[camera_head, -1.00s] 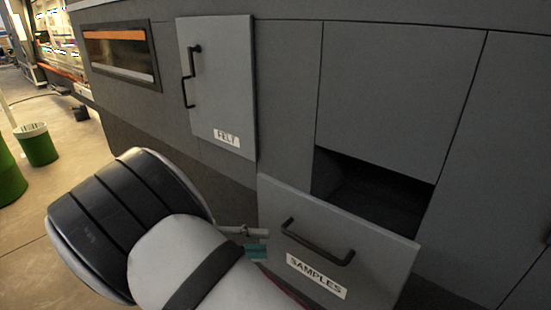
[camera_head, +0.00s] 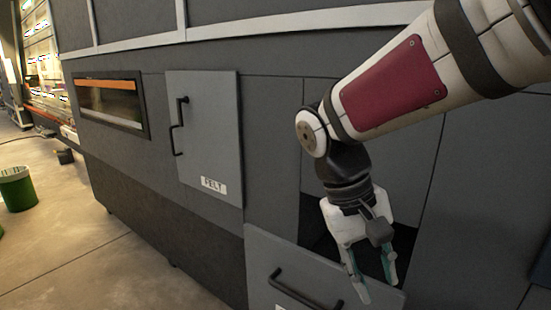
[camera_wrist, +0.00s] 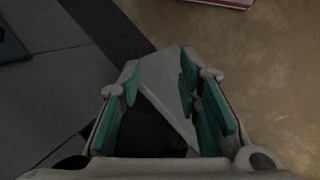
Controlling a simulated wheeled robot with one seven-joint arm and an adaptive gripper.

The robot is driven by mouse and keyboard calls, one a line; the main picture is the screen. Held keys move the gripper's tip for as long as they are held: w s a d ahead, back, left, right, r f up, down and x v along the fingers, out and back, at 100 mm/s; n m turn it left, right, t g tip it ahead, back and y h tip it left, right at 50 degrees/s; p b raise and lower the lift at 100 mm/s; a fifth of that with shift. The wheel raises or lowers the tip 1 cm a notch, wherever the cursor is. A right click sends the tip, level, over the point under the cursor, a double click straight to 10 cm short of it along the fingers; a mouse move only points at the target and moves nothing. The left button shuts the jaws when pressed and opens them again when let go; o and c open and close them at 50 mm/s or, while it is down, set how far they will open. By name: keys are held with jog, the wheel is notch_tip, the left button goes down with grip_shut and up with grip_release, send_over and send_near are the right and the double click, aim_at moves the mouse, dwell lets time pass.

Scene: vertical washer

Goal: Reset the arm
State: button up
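My gripper (camera_head: 372,272) hangs pointing down in the head view, in front of the dark opening above the pulled-out drawer. Its two teal-padded fingers are apart with nothing seen between them. The wrist view also shows my gripper (camera_wrist: 160,95) with its fingers spread. Below it in that view are the pale edge of the drawer front (camera_wrist: 165,105) and the drawer's dark inside (camera_wrist: 150,135). The samples drawer (camera_head: 262,265) stands open at the bottom of the head view, with a black handle; its label is mostly cut off.
A grey door labelled FELT (camera_head: 205,135) with a black handle is left of my arm. A window with an orange strip (camera_head: 110,100) is farther left. A green bin (camera_head: 17,188) stands on the floor at left.

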jog(key=s+d+r+t+y, duration=0.1)
jog(key=s+d+t+y, duration=0.1)
jog(key=s, duration=0.4)
jog(key=s+d+r+m+t+y+p, duration=0.1)
jog(key=s+d+r+t+y, duration=0.1)
jog(key=s, duration=0.4)
jog(key=shift+d+t, duration=0.2)
jog(key=shift+t, duration=0.7)
